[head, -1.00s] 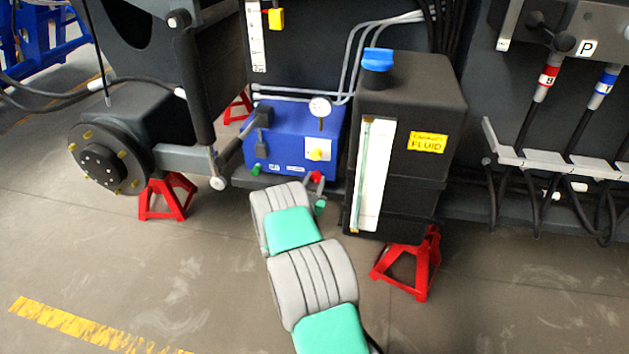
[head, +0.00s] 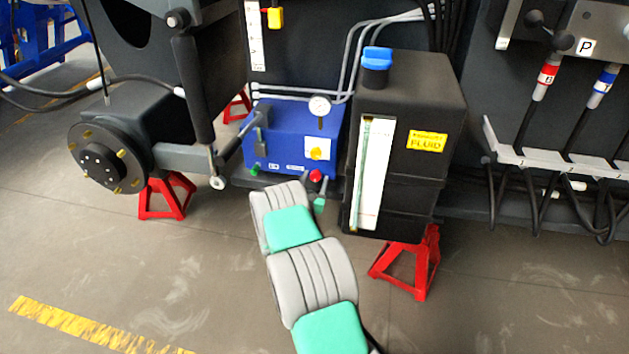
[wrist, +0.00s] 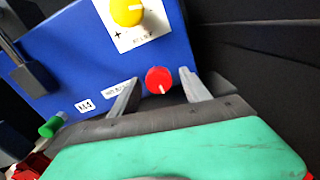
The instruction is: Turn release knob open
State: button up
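The red knob (wrist: 158,79) is round with a short white mark at its lower edge, low on the front of the blue unit (wrist: 60,62). It also shows in the head view (head: 316,175). My gripper (wrist: 158,76) is open, with one grey finger on each side of the red knob. Small gaps show between the fingers and the knob in the wrist view; I cannot tell how deep the fingers reach around it. In the head view my gripper (head: 320,187) is small and partly hidden by my arm. A small white label sits left of the knob, its text unreadable.
A yellow knob (wrist: 127,11) on a white plate sits above the red one. A green knob (wrist: 52,125) is at the lower left. A dark lever (head: 262,118) and a gauge (head: 320,106) are on the unit. A black fluid tank (head: 400,110) stands close on the right.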

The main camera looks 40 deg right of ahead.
jog(key=shift+a, duration=0.15)
jog(key=p+v, duration=0.1)
jog(key=v, duration=0.6)
jog(key=shift+s+a, duration=0.2)
jog(key=shift+s, duration=0.05)
